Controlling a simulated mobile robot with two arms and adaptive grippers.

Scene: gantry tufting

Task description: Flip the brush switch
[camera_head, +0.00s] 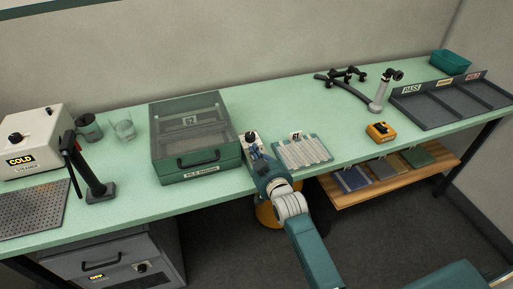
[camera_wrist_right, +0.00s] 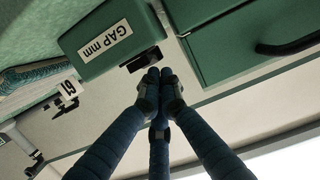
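No label reading brush shows, so I cannot tell for certain which part is the brush switch. My right gripper (camera_head: 254,146) reaches over the front of the bench to a small pale unit with a black knob (camera_head: 251,134), and partly hides it. In the right wrist view the fingertips (camera_wrist_right: 159,78) are close together with nothing seen between them. My left gripper is not in view.
A green case with a clear lid (camera_head: 195,169) stands close left of the right gripper. A ribbed pale tray (camera_head: 304,153) lies close right. A yellow box (camera_head: 380,131) sits farther right. The bench top (camera_head: 350,105) is clear behind the tray.

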